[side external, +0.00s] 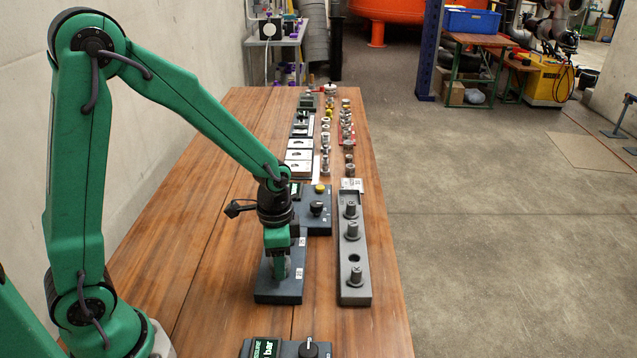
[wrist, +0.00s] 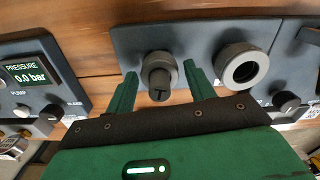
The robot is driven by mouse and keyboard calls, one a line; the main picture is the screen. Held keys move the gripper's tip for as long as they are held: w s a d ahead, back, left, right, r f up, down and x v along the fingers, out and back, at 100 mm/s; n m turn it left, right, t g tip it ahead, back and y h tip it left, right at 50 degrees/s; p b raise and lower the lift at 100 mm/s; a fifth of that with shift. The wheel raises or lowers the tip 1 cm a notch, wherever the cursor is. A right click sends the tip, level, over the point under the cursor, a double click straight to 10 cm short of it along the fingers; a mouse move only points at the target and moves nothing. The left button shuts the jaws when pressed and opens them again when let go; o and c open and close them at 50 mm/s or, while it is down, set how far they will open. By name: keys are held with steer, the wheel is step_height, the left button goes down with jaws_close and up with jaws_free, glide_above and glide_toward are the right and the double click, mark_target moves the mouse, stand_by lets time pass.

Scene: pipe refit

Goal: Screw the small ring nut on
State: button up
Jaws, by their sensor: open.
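My gripper (wrist: 160,70) is open, with its two green fingers on either side of a grey round fitting (wrist: 158,78) on a dark blue-grey block (wrist: 205,38). The fitting is a pale ring around a darker stub; I cannot tell whether the ring is the small ring nut. A larger grey ring (wrist: 242,70) with a dark bore sits on the same block, right of my right finger. Whether the fingers touch the fitting cannot be told. In the side view my gripper (side external: 279,268) points down at the block (side external: 279,292) and hides part of it.
A dark rail (side external: 353,292) with several upright pegs and an empty hole lies right of the block. A control box (side external: 318,222) stands behind, and a pressure display box (side external: 285,348) in front. Several small parts (side external: 327,125) line the far table. Bare wood lies to the left.

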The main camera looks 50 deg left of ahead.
steer(key=shift+n, duration=2.2)
steer(key=shift+n, duration=0.5)
steer(key=n, duration=0.4)
steer(key=shift+n, duration=0.4)
steer(key=shift+m, duration=0.8)
